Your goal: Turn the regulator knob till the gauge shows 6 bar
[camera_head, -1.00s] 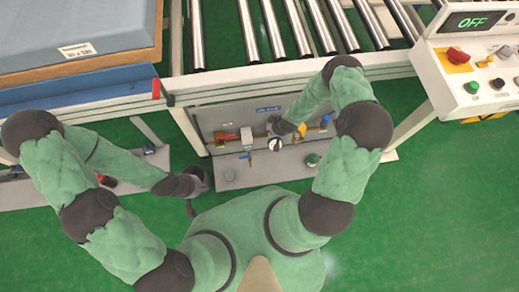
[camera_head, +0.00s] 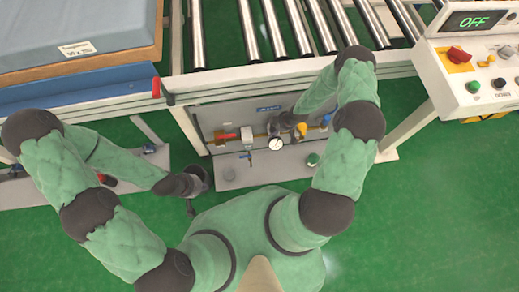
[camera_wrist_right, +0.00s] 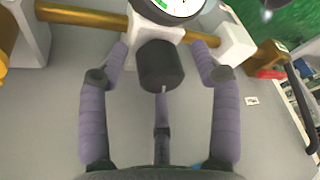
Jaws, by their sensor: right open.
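The dark regulator knob (camera_wrist_right: 163,72) shows in the right wrist view, below a white block on a brass pipe. My right gripper (camera_wrist_right: 161,62) is open, with one finger on each side of the knob and visible gaps to it. The white round gauge (camera_head: 276,144) is on the grey panel in the head view. Its lower part, with a green arc, shows at the top of the right wrist view (camera_wrist_right: 180,8); the reading cannot be made out. My left gripper (camera_head: 192,185) hangs low, away from the panel; its fingers are unclear.
A red-handled valve (camera_head: 226,136) is left of the gauge. The conveyor frame (camera_head: 290,70) overhangs the panel. A mattress (camera_head: 70,35) lies at upper left. A control box (camera_head: 475,75) reading OFF stands at right. Green floor is open at lower right.

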